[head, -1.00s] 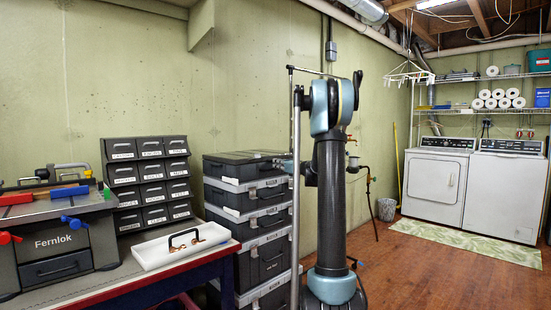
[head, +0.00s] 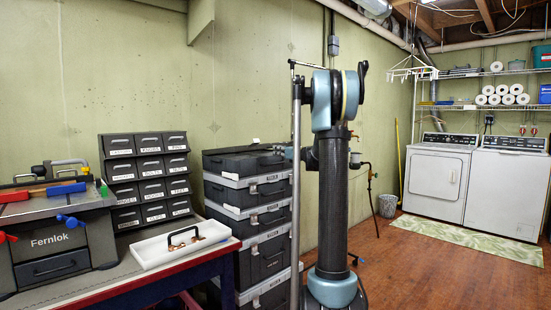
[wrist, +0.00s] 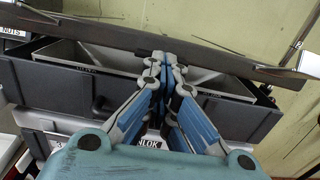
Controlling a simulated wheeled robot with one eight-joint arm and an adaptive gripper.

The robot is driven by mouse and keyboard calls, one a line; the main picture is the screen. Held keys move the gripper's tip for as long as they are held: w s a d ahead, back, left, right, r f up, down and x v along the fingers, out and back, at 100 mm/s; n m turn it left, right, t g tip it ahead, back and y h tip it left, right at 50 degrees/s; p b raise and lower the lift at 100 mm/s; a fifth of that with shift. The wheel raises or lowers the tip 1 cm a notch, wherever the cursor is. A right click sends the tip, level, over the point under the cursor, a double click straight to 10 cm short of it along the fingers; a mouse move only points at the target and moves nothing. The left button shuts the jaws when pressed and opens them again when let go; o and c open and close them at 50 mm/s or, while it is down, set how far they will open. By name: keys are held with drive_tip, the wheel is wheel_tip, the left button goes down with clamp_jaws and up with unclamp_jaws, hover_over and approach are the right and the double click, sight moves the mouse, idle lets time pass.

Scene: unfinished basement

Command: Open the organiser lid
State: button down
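The organiser (head: 245,164) is the dark case on top of the stack beside the wall in the head view. In the wrist view its dark lid (wrist: 235,65) stands slightly raised and tilted above the grey-black box (wrist: 60,88), with a gap showing the pale interior. My gripper (wrist: 164,58) has its blue and grey fingers brought together, with the tips at the lid's near edge at the middle of the case. I cannot tell if the tips press on the lid or sit just under it.
More dark cases (head: 262,258) are stacked below the organiser. To the left, a workbench (head: 120,275) holds a white tray (head: 182,244), a labelled drawer unit (head: 150,180) and a Fernlok machine (head: 55,240). The wall is close behind the stack. Open wooden floor lies to the right.

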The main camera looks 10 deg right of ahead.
drive_tip(key=shift+w+a+r, duration=0.1)
drive_tip(key=shift+r, duration=0.1)
drive_tip(key=shift+w+a+r, duration=0.45)
drive_tip(key=shift+r, duration=1.25)
drive_tip(key=shift+w+a+r, duration=0.45)
drive_tip(key=shift+r, duration=1.2)
drive_tip(key=shift+w+a+r, duration=0.45)
drive_tip(key=shift+r, duration=1.25)
drive_tip(key=shift+w+r, duration=0.1)
